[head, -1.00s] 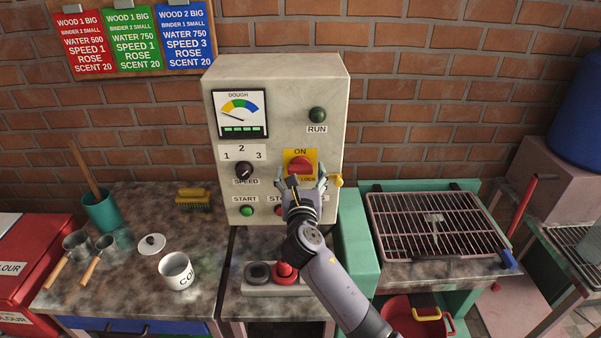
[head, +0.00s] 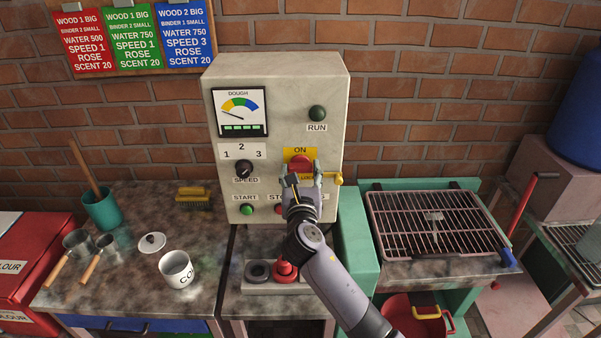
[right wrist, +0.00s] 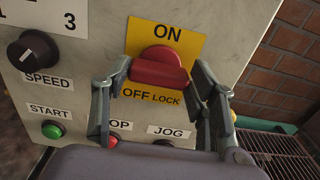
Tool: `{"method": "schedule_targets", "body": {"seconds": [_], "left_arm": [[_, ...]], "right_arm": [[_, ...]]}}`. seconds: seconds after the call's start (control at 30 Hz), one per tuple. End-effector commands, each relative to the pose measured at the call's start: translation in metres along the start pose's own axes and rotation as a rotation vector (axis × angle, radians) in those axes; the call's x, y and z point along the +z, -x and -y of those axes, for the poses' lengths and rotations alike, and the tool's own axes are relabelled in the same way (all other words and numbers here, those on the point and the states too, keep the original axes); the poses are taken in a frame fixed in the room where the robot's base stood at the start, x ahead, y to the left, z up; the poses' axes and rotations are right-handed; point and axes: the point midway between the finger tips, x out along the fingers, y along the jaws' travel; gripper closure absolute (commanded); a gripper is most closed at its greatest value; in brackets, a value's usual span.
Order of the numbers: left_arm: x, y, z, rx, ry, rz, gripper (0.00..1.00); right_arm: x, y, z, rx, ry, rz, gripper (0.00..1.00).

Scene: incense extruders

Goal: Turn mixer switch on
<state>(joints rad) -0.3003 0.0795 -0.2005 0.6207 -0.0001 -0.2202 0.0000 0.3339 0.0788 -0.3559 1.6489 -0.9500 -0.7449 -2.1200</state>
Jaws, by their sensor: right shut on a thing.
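The mixer switch is a red rotary knob (head: 301,161) on a yellow plate (head: 300,151), on the front of the pale control box (head: 275,80). The plate reads ON above the knob and OFF LOCK below it. In the right wrist view the red knob (right wrist: 160,68) sits between the fingers of my right gripper (right wrist: 160,80), its bar lying roughly crosswise. My right gripper (head: 302,177) is shut on the knob and hides its lower part in the head view. My left gripper is not in view.
Near the knob are the black speed dial (head: 244,169), green start button (head: 246,209), yellow lever (head: 336,179) and dark green RUN lamp (head: 317,113). A black-and-red button unit (head: 270,287) stands below my forearm. A grill rack (head: 430,225) is at right, a white mug (head: 176,269) at left.

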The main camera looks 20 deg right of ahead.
Motion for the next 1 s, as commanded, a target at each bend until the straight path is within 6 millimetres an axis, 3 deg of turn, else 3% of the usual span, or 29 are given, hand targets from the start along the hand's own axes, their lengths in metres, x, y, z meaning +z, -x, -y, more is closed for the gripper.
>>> {"method": "schedule_targets", "body": {"seconds": [0.47, 1.0], "left_arm": [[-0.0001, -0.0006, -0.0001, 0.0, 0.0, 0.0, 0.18], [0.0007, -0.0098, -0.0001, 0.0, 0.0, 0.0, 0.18]], "right_arm": [[-0.0004, 0.0002, 0.0005, 0.001, -0.14, 0.0, 0.75], [-0.0025, 0.0002, 0.0022, 0.001, -0.634, -0.001, 0.75]]}}
